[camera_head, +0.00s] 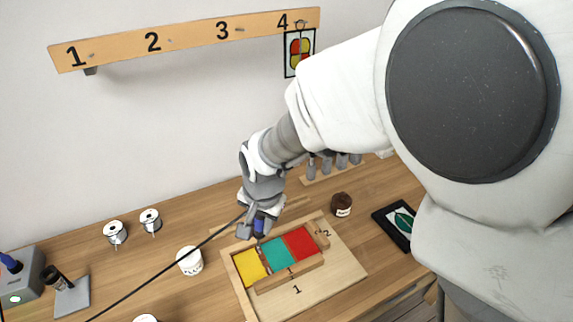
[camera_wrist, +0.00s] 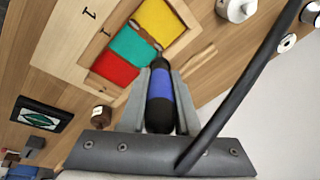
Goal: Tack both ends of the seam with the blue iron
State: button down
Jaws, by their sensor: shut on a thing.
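My gripper (camera_head: 256,228) is shut on the blue iron (camera_head: 259,224), which has a black handle with a blue band. In the wrist view the iron (camera_wrist: 160,98) lies between the fingers of my gripper (camera_wrist: 160,78), its tip pointing toward the panes. Yellow (camera_head: 249,266), teal (camera_head: 277,253) and red (camera_head: 300,242) panes lie in a row on the wooden board (camera_head: 335,268) marked 1 and 2. The iron is at the far edge of the row, near where yellow and teal meet. I cannot tell whether its tip touches the seam; a brownish patch shows there in the wrist view.
A black cord (camera_head: 160,277) runs from the iron to the left. A white pot (camera_head: 190,260), two spools (camera_head: 115,232), an empty-looking stand (camera_head: 70,296) and a grey station (camera_head: 22,285) are left.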

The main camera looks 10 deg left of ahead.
jog(key=shift+r+p, duration=2.3)
jog(key=shift+r, duration=0.7)
